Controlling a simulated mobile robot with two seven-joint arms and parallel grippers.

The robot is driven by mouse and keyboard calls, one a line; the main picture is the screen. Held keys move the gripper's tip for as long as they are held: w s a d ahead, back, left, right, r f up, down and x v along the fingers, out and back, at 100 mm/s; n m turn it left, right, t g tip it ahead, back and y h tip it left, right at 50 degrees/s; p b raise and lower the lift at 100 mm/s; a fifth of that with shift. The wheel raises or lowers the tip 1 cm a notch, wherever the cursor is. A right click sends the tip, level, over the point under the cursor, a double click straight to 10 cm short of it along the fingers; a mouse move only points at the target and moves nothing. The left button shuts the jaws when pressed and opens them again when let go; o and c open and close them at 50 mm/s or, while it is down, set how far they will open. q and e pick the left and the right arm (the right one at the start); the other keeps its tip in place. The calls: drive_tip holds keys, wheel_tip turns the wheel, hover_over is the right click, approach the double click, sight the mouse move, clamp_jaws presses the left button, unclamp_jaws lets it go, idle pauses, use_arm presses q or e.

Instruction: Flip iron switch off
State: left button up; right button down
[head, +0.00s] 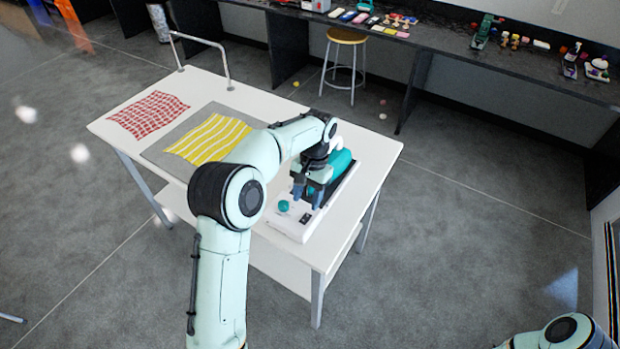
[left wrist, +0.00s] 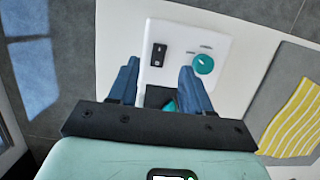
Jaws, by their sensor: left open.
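The iron station is a white base (head: 288,225) at the near right end of the table, with a teal knob (head: 283,206) and a small black switch (head: 305,218). In the left wrist view the black switch (left wrist: 158,54) lies just beyond the fingertips, left of the teal knob (left wrist: 204,64). The teal iron (head: 341,161) rests behind, partly hidden by my gripper. My left gripper (head: 308,198) is open and empty, pointing down over the base. Its blue fingers (left wrist: 159,68) are spread apart. Whether they touch the base is unclear. My right gripper is out of view.
The white table (head: 215,92) also holds a red checked cloth (head: 149,115) and a yellow striped cloth (head: 214,137) on a grey mat (head: 225,111). A stool (head: 346,37) and a long dark counter (head: 455,40) with small items stand behind. Floor right of the table is clear.

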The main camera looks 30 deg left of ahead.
use_arm(q)
drive_tip(key=v, duration=0.7)
idle(0.4)
